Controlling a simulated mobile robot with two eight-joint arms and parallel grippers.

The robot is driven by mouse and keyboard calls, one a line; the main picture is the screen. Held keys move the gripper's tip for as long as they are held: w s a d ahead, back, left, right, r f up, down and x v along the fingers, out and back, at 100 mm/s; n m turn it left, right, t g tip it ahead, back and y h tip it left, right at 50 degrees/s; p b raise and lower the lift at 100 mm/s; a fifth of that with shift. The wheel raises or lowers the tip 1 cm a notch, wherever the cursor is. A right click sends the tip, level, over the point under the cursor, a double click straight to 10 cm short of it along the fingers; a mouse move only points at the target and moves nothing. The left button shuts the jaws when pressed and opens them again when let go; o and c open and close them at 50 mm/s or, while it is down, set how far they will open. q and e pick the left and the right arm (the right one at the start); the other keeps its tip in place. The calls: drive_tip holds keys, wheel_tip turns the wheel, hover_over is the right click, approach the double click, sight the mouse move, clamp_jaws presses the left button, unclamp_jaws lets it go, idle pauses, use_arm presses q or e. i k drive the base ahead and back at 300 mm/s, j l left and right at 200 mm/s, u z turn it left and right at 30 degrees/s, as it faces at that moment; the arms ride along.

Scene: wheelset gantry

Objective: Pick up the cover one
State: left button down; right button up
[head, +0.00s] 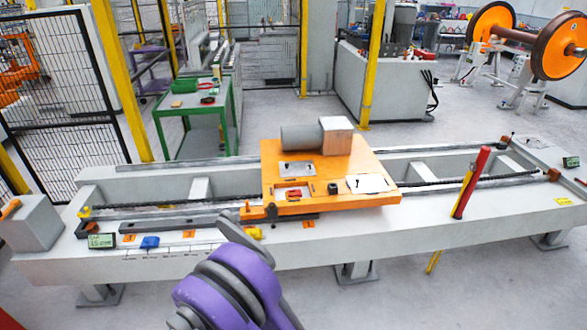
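Two flat silver cover plates lie on top of the orange carriage (330,158). One plate (297,169) is at the left, behind a reddish opening in the carriage top. The other plate (367,184) is at the right front. No readable label shows which is cover one. A purple and grey arm of mine rises from the bottom centre, in front of the bench. I cannot make out any gripper fingers on it. Neither gripper can be seen, and nothing is seen touching the plates.
The carriage sits across the long grey gantry bed (330,238) and carries a grey motor-like block (320,137). A blue item (150,242) lies at the left. A green table (195,107) stands behind.

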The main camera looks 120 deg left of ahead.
sight(292, 169)
drive_tip(key=k+u, duration=0.15)
drive_tip(key=u, duration=3.05)
drive_tip(key=i+l+u, duration=0.1)
drive_tip(key=u, duration=0.3)
drive_tip(key=l+u, duration=0.15)
drive_tip(key=u, duration=0.2)
drive_tip(key=i+l+u, duration=0.1)
drive_tip(key=u, duration=0.3)
drive_tip(key=l, duration=0.3)
drive_tip(key=i+l, duration=0.15)
drive_tip(key=l, duration=0.15)
drive_tip(key=i+u, duration=0.25)
drive_tip(key=i, duration=0.2)
drive_tip(key=i+l+u, duration=0.1)
drive_tip(key=i+u, duration=0.15)
drive_tip(key=i, duration=0.2)
drive_tip(key=i+l+u, duration=0.25)
drive_tip(key=i, duration=0.25)
drive_tip(key=i+l+u, duration=0.25)
drive_tip(key=i, duration=0.15)
drive_tip(key=i+j, duration=0.05)
drive_tip(key=j, duration=0.05)
